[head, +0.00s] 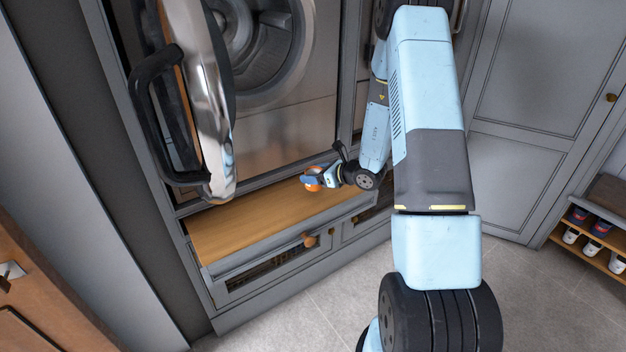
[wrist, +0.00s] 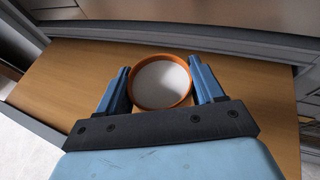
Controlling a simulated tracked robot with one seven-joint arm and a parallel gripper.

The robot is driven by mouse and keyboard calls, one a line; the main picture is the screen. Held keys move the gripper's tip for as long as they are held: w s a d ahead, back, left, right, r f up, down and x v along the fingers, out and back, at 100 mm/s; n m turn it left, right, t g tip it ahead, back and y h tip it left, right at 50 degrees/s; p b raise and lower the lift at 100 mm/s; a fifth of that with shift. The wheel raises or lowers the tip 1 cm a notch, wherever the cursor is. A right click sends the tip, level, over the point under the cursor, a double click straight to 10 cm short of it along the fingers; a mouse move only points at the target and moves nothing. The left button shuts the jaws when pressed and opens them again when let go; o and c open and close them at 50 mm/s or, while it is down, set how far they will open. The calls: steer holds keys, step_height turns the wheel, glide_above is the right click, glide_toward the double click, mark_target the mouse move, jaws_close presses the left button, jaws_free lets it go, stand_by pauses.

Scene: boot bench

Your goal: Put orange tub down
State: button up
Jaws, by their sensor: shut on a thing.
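The orange tub (wrist: 138,100) is a round tub with an orange rim and a white inside. My gripper (wrist: 161,88) is shut on it, with one blue finger on each side in the wrist view. In the head view the tub (head: 312,187) is small and partly hidden by my gripper (head: 313,180). It is over the wooden bench top (head: 245,222), toward its right end. I cannot tell whether the tub's base touches the wood.
A washing machine (head: 285,135) stands behind the bench top, with its round door (head: 205,100) swung open over the left part. A drawer knob (head: 310,241) sticks out at the front. The wood left of the tub is clear. A shoe rack (head: 585,240) stands far right.

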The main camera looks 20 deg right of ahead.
steer(key=shift+w+f, duration=0.2)
steer(key=shift+f, duration=0.1)
steer(key=shift+w+f, duration=0.15)
steer(key=shift+f, duration=1.5)
steer(key=shift+f, duration=0.1)
steer(key=o, duration=1.2)
steer(key=shift+o, duration=0.2)
